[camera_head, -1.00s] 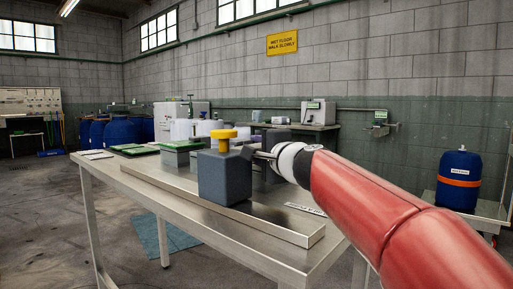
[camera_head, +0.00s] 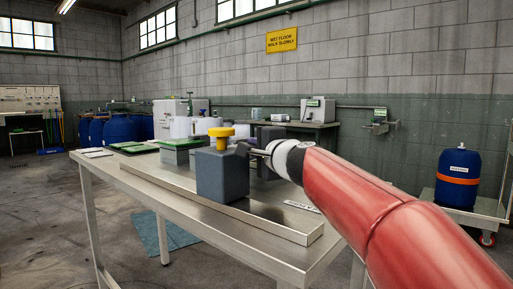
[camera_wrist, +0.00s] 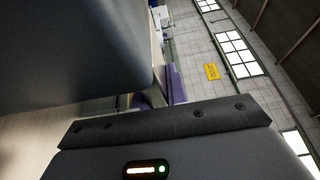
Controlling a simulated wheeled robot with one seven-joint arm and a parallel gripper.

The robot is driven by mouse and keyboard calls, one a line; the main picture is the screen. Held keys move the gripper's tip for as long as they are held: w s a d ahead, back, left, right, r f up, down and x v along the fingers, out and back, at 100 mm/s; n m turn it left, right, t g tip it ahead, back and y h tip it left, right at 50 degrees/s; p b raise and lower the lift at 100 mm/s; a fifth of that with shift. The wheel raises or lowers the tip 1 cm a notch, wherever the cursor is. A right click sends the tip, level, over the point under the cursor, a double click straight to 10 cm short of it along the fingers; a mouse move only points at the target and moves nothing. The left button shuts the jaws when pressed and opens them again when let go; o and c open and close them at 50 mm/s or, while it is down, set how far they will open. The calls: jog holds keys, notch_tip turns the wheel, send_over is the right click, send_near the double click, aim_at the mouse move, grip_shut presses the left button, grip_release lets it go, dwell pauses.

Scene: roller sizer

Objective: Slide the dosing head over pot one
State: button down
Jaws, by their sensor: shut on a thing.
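The dosing head seems to be the dark blue-grey block (camera_head: 222,175) with a yellow knob (camera_head: 221,138) on top. It stands upright at the metal rail (camera_head: 262,218) along the table's near side. My gripper (camera_head: 249,151) reaches in from the right and is shut at the block's upper right side. What exactly lies between the fingers is hidden. In the wrist view a large dark block (camera_wrist: 70,50) fills the upper left, close to the gripper body. I cannot tell which container is pot one; pale containers (camera_head: 181,128) stand behind the block.
A green-topped grey box (camera_head: 180,144) stands on the table (camera_head: 125,172) just behind and left of the block. Dark purple-grey shapes are partly hidden behind my gripper. The rail's right end is clear. A blue drum (camera_head: 458,165) stands on a trolley at the right.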

aim_at(255, 146)
jog(key=w+a, duration=0.2)
jog(key=a, duration=0.1)
jog(key=shift+w+a+p, duration=0.3)
jog(key=shift+w, duration=0.05)
jog(key=c, duration=1.4)
grip_release()
jog(key=b+v, duration=0.2)
jog(key=v, duration=0.6)
jog(key=shift+w, duration=0.1)
